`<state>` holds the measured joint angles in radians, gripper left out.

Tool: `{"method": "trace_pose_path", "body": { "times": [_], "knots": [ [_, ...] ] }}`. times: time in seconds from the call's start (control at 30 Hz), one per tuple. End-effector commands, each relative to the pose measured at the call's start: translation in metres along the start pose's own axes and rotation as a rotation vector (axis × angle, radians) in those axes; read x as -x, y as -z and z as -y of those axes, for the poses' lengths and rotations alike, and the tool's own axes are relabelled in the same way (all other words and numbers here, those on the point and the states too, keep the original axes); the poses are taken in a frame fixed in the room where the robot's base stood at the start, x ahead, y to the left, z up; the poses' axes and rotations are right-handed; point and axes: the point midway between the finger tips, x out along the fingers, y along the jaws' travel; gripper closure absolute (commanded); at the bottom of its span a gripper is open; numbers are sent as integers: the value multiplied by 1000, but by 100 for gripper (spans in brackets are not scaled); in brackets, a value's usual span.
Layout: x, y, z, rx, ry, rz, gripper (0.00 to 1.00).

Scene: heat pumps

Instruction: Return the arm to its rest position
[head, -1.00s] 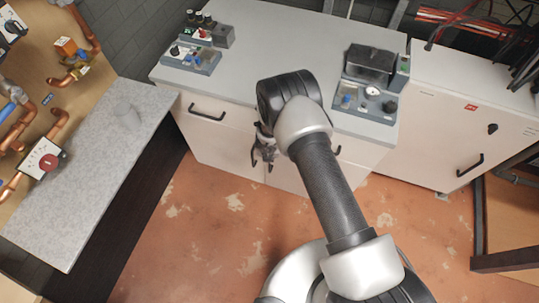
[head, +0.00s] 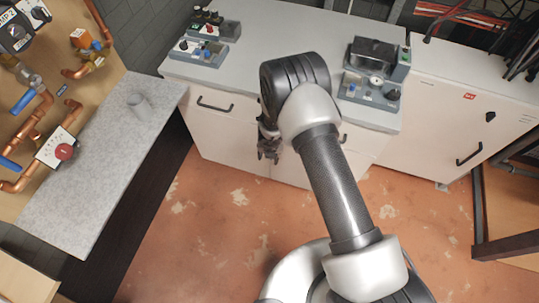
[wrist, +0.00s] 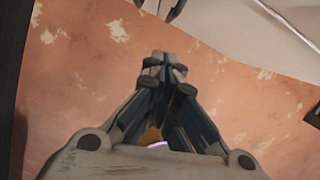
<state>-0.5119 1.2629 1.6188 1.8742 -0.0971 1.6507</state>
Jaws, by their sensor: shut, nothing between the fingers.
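My arm reaches up from the bottom right of the head view and bends at a black and silver joint in front of the white cabinet (head: 232,135). My gripper (head: 268,158) hangs from that joint, pointing down over the floor. In the wrist view my gripper (wrist: 164,66) has its fingertips together with nothing held between them. The worn orange floor (wrist: 70,85) shows beneath it. The wrist itself is partly hidden behind the joint in the head view.
Control boxes stand on the cabinet top at left (head: 203,53) and right (head: 372,86). A dark frame (head: 478,215) stands at right. The floor between is open.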

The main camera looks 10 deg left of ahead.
Motion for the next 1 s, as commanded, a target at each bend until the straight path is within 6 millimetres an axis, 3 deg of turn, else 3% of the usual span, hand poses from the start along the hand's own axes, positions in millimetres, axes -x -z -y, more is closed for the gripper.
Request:
{"method": "trace_pose_path", "body": {
  "times": [0.1, 0.23, 0.63, 0.77, 0.87, 1.0],
  "knots": [
    [28, 0, 1, -3, 3, -2, 100],
    [47, 0, -1, -2, 3, -2, 100],
    [58, 1, -1, -3, 3, -3, 100],
    [72, -12, -4, 43, -21, 19, 100],
    [107, -41, -9, 171, -74, 75, 100],
    [189, -87, -13, 482, -158, 201, 100]
  ]
}}
